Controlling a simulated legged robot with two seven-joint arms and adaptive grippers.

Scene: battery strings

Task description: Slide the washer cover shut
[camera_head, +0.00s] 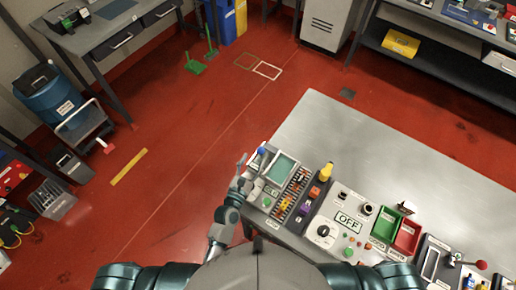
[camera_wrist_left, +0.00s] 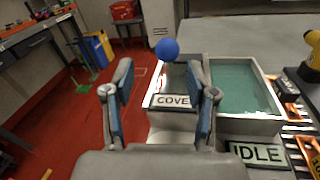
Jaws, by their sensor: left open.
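The washer (camera_head: 281,167) stands at the left end of the grey table, its teal basin uncovered. In the left wrist view the teal basin (camera_wrist_left: 240,88) is at the right. The panel labelled "COVE..." (camera_wrist_left: 172,102) lies to its left, partly hidden by a finger. A round blue knob (camera_wrist_left: 167,49) rises at the far end of that panel; it also shows in the head view (camera_head: 261,151). My left gripper (camera_head: 243,168) is open and empty at the table's left edge. In the wrist view its fingers (camera_wrist_left: 160,80) are spread, with the knob beyond them, apparently untouched. My right gripper is out of view.
An "IDLE" sign (camera_wrist_left: 257,154) is at the washer's near side. Right of it stand a rack of coloured parts (camera_head: 292,195), a yellow item (camera_head: 326,172), an "OFF" panel (camera_head: 347,220), and green (camera_head: 386,224) and red (camera_head: 408,237) bins. The table's back (camera_head: 340,130) is clear.

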